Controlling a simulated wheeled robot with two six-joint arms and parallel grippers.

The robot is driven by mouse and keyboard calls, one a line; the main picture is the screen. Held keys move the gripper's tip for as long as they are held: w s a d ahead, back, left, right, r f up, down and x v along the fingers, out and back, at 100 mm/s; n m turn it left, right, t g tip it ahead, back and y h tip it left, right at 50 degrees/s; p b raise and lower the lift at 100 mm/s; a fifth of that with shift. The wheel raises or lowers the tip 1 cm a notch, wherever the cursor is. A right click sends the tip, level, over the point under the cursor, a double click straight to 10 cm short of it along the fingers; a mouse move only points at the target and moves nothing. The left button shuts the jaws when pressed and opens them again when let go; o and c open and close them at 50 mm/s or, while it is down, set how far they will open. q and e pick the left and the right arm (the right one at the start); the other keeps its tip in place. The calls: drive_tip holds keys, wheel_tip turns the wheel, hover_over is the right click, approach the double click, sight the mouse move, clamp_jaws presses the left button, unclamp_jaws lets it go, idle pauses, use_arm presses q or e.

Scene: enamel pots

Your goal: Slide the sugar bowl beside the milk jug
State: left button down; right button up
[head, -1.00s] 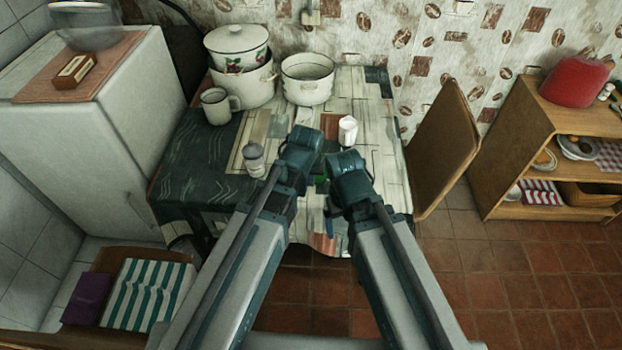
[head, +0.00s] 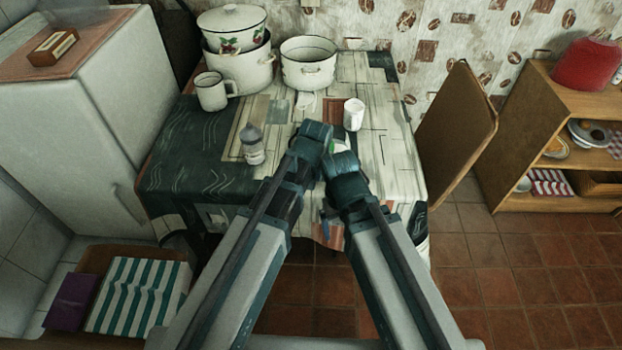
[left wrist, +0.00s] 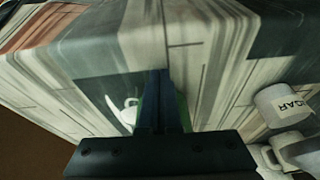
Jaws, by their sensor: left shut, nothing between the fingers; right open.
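A white vessel with dark upside-down lettering that seems to read SUGAR (left wrist: 285,105) stands at the right of the left wrist view; I take it as the sugar bowl. A small white vessel (head: 353,114) stands on the table beyond my grippers in the head view. I cannot tell whether it is the sugar bowl or the milk jug. My left gripper (head: 315,138) is shut and empty above the cloth; its closed fingers also show in the left wrist view (left wrist: 160,98). My right gripper (head: 343,165) is open beside it, fingertips largely hidden.
A grey-topped jar (head: 252,146) stands left of my grippers. A white mug (head: 212,92), stacked pots (head: 240,68) and an open pot (head: 309,66) fill the back left. The table's right side is clear.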

use_arm(q)
drive_tip(key=shift+w, duration=1.25)
use_arm(e)
drive_tip(key=shift+w+a+r, duration=0.1)
drive_tip(key=shift+w+a, duration=0.35)
drive_tip(key=shift+a, duration=0.05)
use_arm(q)
drive_tip(key=shift+w, duration=0.1)
drive_tip(key=w, duration=1.8)
drive_tip(key=shift+d, duration=0.25)
drive_tip(key=shift+s, duration=0.2)
drive_tip(key=shift+s, duration=0.1)
